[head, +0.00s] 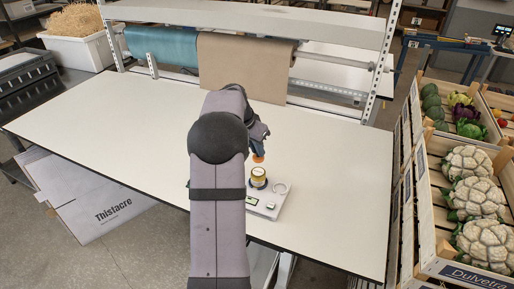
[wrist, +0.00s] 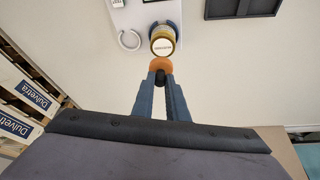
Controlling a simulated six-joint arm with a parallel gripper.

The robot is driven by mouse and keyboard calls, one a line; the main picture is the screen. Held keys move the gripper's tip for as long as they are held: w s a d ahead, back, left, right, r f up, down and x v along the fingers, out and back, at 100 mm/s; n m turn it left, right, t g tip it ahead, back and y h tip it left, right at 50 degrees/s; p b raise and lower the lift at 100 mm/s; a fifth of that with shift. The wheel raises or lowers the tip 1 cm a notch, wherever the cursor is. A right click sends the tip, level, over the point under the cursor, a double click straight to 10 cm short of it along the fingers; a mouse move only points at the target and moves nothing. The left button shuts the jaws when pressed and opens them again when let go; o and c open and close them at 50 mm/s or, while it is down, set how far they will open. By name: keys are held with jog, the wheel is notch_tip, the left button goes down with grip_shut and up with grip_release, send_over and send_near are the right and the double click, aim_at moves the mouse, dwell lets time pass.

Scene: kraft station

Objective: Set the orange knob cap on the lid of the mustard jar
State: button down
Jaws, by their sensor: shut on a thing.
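The mustard jar (head: 259,177) stands upright on a small light-grey board (head: 266,207) on the white table. In the wrist view the jar (wrist: 163,46) shows its pale round lid with a gold rim. My gripper (head: 259,153) is shut on the orange knob cap (head: 258,158) and holds it just above the jar in the head view. In the wrist view my gripper's fingers (wrist: 161,78) hold the cap (wrist: 160,64) by a dark part, and the cap appears just below the lid. Whether cap and lid touch cannot be told.
A white ring (head: 281,187) lies on the board beside the jar. A dark tray (wrist: 241,8) shows in the wrist view. Crates of cauliflower (head: 480,165) stand past the table's right edge. A brown paper roll (head: 245,65) spans the back. The table's left half is clear.

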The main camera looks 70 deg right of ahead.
aim_at(256, 158)
jog(key=shift+f+b, duration=1.6)
jog(key=shift+f, duration=0.75)
jog(key=shift+f+b, duration=0.7)
jog(key=shift+b, duration=0.05)
dwell(0.7)
jog(key=c, duration=1.7)
grip_release()
jog(key=shift+o, duration=0.2)
jog(key=shift+r+p, duration=2.95)
jog(key=shift+r, duration=1.1)
